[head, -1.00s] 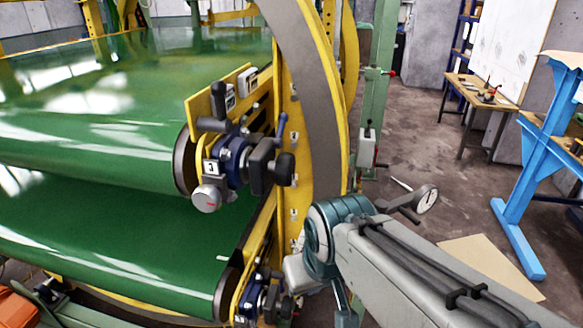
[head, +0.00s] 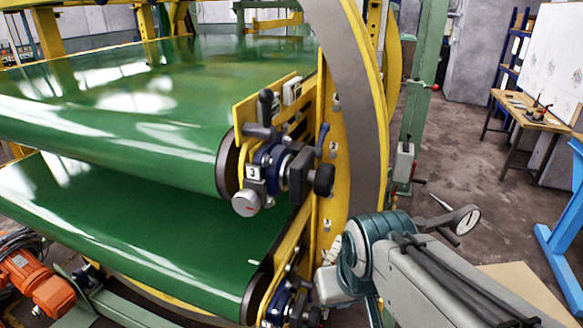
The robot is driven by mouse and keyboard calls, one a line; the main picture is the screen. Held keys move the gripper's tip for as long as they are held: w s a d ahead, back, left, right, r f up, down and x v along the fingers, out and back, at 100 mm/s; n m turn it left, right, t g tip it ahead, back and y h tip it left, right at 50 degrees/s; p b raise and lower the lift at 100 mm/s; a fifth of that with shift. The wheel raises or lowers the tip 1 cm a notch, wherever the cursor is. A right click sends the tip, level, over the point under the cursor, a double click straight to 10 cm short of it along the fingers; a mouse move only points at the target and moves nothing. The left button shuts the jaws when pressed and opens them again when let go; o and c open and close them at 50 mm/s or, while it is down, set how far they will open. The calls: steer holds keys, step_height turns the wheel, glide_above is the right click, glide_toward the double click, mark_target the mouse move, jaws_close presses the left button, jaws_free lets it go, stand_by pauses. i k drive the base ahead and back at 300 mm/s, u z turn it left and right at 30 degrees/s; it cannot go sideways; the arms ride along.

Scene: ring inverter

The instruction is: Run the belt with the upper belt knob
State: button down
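The upper green belt (head: 110,125) wraps a roller whose end carries a blue-and-black unit with a tag marked 3. On this unit are a round silver knob (head: 246,203) with a small red mark, facing front left, and a black knob (head: 324,180) at its right. A black handle (head: 265,105) stands upright above them. I cannot tell which of these is the belt knob. A similar unit (head: 290,300) sits at the lower belt's end, partly cut off. My gripper's fingers do not show.
The lower green belt (head: 150,220) runs beneath the upper one. The large yellow and grey ring (head: 362,110) rises just behind the knobs. An orange motor (head: 35,285) is at lower left. A blue stand (head: 565,225) and a wooden table (head: 530,107) are at right, with bare floor between.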

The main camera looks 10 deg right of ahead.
mark_target(322, 180)
steer(key=u, duration=2.1)
steer(key=k, duration=0.85)
steer(key=z, duration=1.85)
